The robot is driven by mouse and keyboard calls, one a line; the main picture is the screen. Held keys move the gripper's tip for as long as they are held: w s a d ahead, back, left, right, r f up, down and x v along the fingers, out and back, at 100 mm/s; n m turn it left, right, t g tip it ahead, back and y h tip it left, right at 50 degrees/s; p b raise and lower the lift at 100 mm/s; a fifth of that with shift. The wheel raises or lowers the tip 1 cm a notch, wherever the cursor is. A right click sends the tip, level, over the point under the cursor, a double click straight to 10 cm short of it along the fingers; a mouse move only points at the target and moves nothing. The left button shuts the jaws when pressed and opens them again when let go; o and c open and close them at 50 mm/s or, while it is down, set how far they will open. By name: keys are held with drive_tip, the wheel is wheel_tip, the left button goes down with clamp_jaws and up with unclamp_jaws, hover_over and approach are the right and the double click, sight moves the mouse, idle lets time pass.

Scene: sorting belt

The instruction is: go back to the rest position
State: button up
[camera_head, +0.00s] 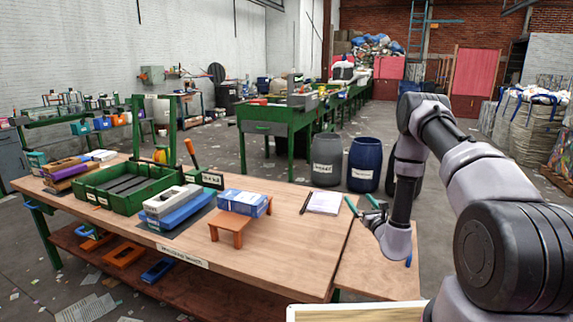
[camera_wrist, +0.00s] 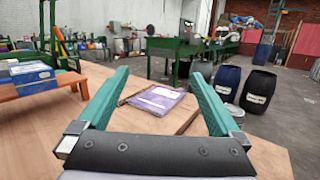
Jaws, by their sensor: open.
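My gripper (camera_head: 363,203) is in the head view at the right end of the workbench (camera_head: 290,262), just right of a white notepad (camera_head: 324,202). In the wrist view, its two green fingers (camera_wrist: 160,98) are spread wide with nothing between them that they touch. The notepad (camera_wrist: 157,99) lies on the bench beyond the fingers. My arm reaches in from the right side of the head view.
A small orange stand (camera_head: 231,226) carries a blue and white box (camera_head: 242,203). A green tray (camera_head: 127,190) and stacked cases (camera_head: 174,206) lie further left. A grey barrel (camera_head: 326,160) and a blue barrel (camera_head: 364,165) stand behind the bench.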

drive_tip(key=s+a+r+n+g+y, duration=0.3)
drive_tip(key=a+r+n+g+y, duration=0.15)
drive_tip(key=r, duration=0.45)
drive_tip(key=s+a+r+n+g+y, duration=0.35)
drive_tip(key=a+r+n, duration=0.25)
drive_tip(key=r, duration=0.3)
drive_tip(key=s+a+r+n+g+y, duration=0.2)
drive_tip(key=a+r+n+g+y, duration=0.25)
drive_tip(key=r, duration=0.45)
drive_tip(key=s+r+n+g+h, duration=0.35)
drive_tip(key=s+n, duration=0.25)
drive_tip(key=s, duration=0.4)
drive_tip(key=s+r+n+g+h, duration=0.3)
drive_tip(key=s+r+n+h, duration=0.15)
drive_tip(key=s, duration=0.65)
drive_tip(key=s+d+r+n+t+h, duration=0.2)
drive_tip(key=s+d+t+h, duration=0.1)
drive_tip(key=d, duration=0.3)
drive_tip(key=s+d+r+n+t+h, duration=0.2)
drive_tip(key=s+d+t+h, duration=0.2)
drive_tip(key=d, duration=0.3)
drive_tip(key=shift+r+h, duration=0.25)
drive_tip(key=shift+h, duration=0.1)
